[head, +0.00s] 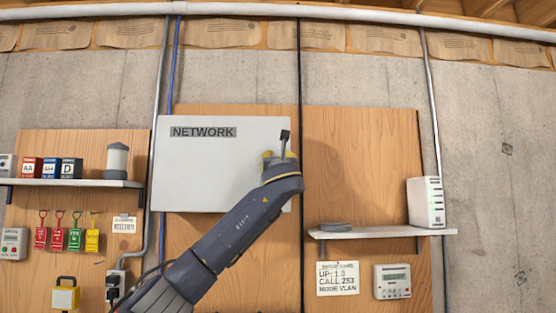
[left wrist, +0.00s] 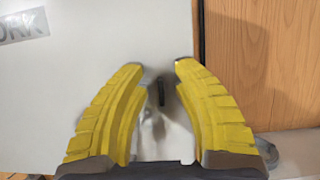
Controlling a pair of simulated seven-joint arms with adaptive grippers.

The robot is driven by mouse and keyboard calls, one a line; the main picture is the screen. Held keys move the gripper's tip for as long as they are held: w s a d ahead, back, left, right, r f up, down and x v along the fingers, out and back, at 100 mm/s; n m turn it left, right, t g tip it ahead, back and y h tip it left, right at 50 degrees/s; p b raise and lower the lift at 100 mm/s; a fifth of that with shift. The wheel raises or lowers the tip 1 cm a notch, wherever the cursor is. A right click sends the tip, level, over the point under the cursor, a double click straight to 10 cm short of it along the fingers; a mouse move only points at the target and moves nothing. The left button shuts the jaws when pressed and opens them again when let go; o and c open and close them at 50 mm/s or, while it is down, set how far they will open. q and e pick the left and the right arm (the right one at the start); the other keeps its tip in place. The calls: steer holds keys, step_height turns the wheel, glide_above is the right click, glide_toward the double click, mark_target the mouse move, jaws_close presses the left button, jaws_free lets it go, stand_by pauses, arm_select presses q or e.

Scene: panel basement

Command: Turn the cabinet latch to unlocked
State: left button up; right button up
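The white cabinet (head: 215,165) with a NETWORK label (head: 203,132) hangs on the wooden panel, its door closed. My left gripper (head: 281,155) is in front of the cabinet's right side. In the left wrist view its two yellow fingers (left wrist: 158,66) are spread apart. Between them a small dark upright piece, which looks like the latch (left wrist: 161,93), shows against the white door (left wrist: 85,85). I cannot tell whether the fingers touch it. In the head view a dark piece (head: 285,135) rises above the fingers; whether it is latch or gripper is unclear. My right gripper is out of view.
A right shelf (head: 380,233) holds a white router-like box (head: 426,203) and a grey coiled item (head: 335,227). A left shelf (head: 75,183) holds several boxes and a lantern (head: 117,160). Vertical conduits run beside the panels. Bare wood (head: 360,165) lies right of the cabinet.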

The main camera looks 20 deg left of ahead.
arm_select(q)
jaws_close()
steer(key=shift+n+y, duration=0.4)
steer(key=shift+n, duration=0.5)
